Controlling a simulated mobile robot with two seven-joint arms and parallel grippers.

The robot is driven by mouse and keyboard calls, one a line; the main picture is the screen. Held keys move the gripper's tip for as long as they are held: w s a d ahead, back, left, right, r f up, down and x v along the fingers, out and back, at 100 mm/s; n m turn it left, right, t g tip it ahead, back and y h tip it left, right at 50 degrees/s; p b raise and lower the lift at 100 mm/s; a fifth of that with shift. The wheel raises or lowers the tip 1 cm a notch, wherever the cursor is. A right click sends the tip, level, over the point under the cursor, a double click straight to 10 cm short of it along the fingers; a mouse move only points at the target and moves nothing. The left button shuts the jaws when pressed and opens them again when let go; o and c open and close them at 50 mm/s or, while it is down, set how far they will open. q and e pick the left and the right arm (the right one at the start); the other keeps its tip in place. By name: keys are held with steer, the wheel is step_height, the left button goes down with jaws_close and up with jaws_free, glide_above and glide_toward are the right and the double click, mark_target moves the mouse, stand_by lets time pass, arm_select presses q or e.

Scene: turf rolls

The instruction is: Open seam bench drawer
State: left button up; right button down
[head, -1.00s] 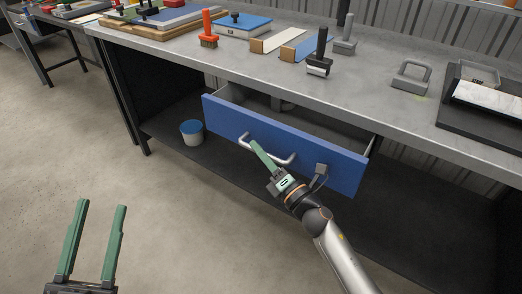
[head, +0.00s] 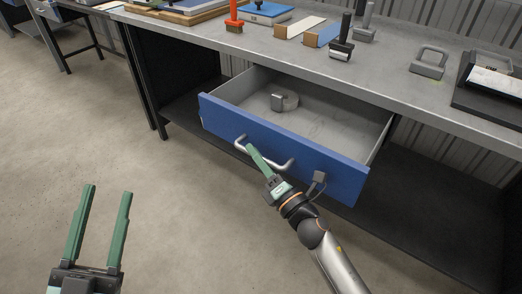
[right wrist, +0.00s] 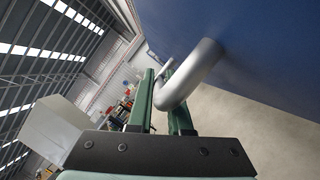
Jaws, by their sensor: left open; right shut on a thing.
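The blue-fronted drawer (head: 290,152) of the grey seam bench stands well out from under the top, its grey inside showing. A grey metal piece (head: 284,102) lies inside it near the back. My right gripper (head: 252,150) is shut on the silver bar handle (head: 278,164) on the drawer front. In the right wrist view the handle (right wrist: 190,75) passes between the green fingers (right wrist: 160,105). My left gripper (head: 106,188) is open and empty over the floor at lower left, clear of the bench.
The bench top (head: 390,80) carries an orange-handled brush (head: 234,18), a black-handled tool (head: 341,45), a grey handled block (head: 429,62) and a dark tray (head: 490,85). A dark lower shelf (head: 430,215) lies beneath. The floor in front is clear.

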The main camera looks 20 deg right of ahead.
steer(key=shift+s+a, duration=0.2)
steer(key=shift+a, duration=0.05)
steer(key=c, duration=0.8)
jaws_free()
steer(key=shift+c, duration=0.2)
arm_select(q)
steer(key=s+r+m+h+b, duration=0.1)
steer(key=s+r+m+h, duration=0.2)
steer(key=s+r+h, duration=0.1)
steer(key=shift+d+r+m+h, duration=0.25)
steer(key=shift+r+m+h, duration=0.15)
steer(key=shift+r+h, duration=0.25)
arm_select(e)
steer(key=v, duration=1.2)
steer(key=shift+s, duration=0.25)
arm_select(q)
steer(key=shift+y, duration=0.25)
arm_select(e)
steer(key=shift+f, duration=0.15)
